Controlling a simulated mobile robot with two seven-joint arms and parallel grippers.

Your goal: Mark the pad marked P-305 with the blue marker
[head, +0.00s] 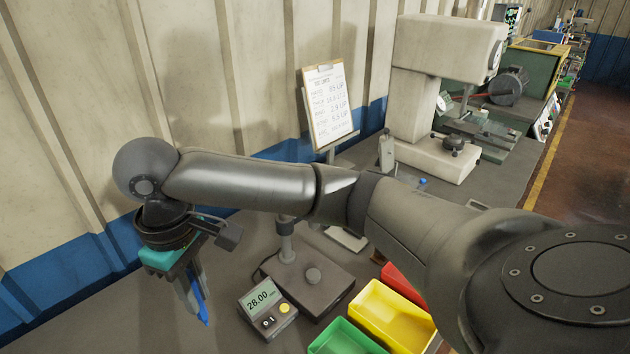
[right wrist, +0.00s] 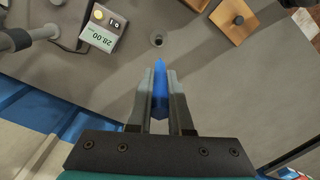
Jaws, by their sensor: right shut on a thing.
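My right gripper (head: 193,300) hangs over the bench at the left of the head view, fingers pointing down. It is shut on the blue marker (head: 202,304), which sticks out past the fingertips. In the right wrist view the blue marker (right wrist: 160,80) is held between the two fingers of my right gripper (right wrist: 159,95), its narrower end pointing away from the wrist. I can make out no pad with the marking P-305 in either view. My left gripper is not in view.
A digital readout (head: 265,306) shows 28.00 beside a gauge stand (head: 310,285). Green (head: 345,338) and yellow (head: 385,318) bins stand at the front. A clipboard (head: 328,100) stands at the wall.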

